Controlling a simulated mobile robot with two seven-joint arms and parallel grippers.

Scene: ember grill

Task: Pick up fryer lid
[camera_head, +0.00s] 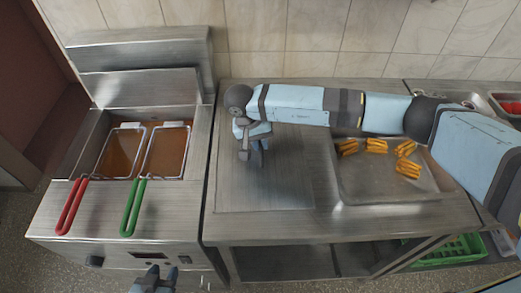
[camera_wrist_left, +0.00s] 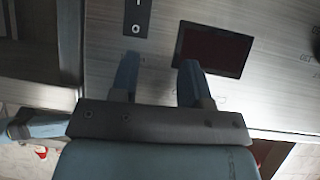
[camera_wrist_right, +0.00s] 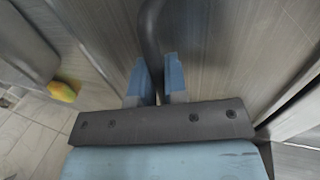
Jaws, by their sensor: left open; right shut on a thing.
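The fryer lid (camera_head: 275,185) looks like a flat brushed-metal panel, lying on the steel counter to the right of the fryer. My right gripper (camera_head: 252,158) is above the lid, pointing down. In the right wrist view its fingers (camera_wrist_right: 160,80) are shut on a dark curved bar (camera_wrist_right: 150,30), which appears to be the lid's handle. The fryer (camera_head: 160,215) stands at the left, its oil wells open. My left gripper (camera_head: 162,272) is open and empty before the fryer's front panel. The left wrist view shows its spread fingers (camera_wrist_left: 155,80) near a dark display (camera_wrist_left: 213,50).
Two wire baskets with a red handle (camera_head: 72,205) and a green handle (camera_head: 132,207) sit in the fryer. A metal tray (camera_head: 385,195) with several portions of fries is right of the lid, under my right arm. A green crate (camera_head: 450,251) is on the lower shelf.

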